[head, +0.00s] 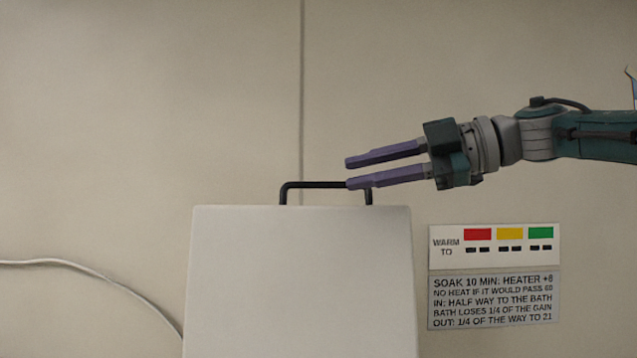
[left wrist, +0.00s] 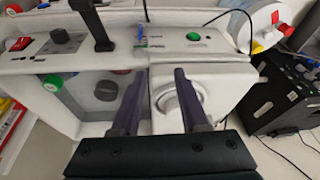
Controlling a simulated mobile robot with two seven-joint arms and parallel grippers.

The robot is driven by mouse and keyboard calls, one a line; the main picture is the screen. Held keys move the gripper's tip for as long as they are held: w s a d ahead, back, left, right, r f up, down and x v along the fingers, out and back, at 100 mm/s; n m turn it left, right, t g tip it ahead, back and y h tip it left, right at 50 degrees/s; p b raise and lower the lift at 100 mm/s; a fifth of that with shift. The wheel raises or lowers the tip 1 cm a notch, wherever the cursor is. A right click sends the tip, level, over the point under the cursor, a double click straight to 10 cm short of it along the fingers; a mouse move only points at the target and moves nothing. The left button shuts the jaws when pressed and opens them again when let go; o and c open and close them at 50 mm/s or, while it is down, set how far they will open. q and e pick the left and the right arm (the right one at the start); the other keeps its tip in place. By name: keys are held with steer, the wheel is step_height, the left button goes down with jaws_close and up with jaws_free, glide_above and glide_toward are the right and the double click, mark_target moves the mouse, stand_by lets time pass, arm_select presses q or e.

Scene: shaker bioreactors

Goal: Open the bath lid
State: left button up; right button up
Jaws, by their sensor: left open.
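The bath lid (head: 300,285) looks like a pale flat panel, rising steeply in front of the wall in the head view. A black bar handle (head: 315,185) stands at its top edge. My right gripper (head: 347,173) comes in from the right with its two purple fingers apart. Its lower finger overlaps the right end of the handle in the picture; I cannot tell whether they touch. Nothing shows between the fingers. My left gripper (left wrist: 160,72) is open and empty in the left wrist view, over a white housing (left wrist: 222,85) with a round dial (left wrist: 180,103). It is outside the head view.
A sign (head: 494,300) with soak rules and a colour strip (head: 508,240) are right of the lid. A cable (head: 90,268) runs at left. The left wrist view shows a green button (left wrist: 193,37), black knobs, a black upright part (left wrist: 92,25) and a black case (left wrist: 285,100).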

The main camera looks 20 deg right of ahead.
arm_select(q)
step_height(320, 180, down, 3)
steer(key=shift+d+f+b, duration=0.1)
steer(key=shift+b, duration=0.9)
arm_select(e)
steer(key=v, duration=0.4)
steer(key=shift+s+d+r, duration=0.1)
steer(key=shift+s+d, duration=0.15)
steer(key=shift+s, duration=0.05)
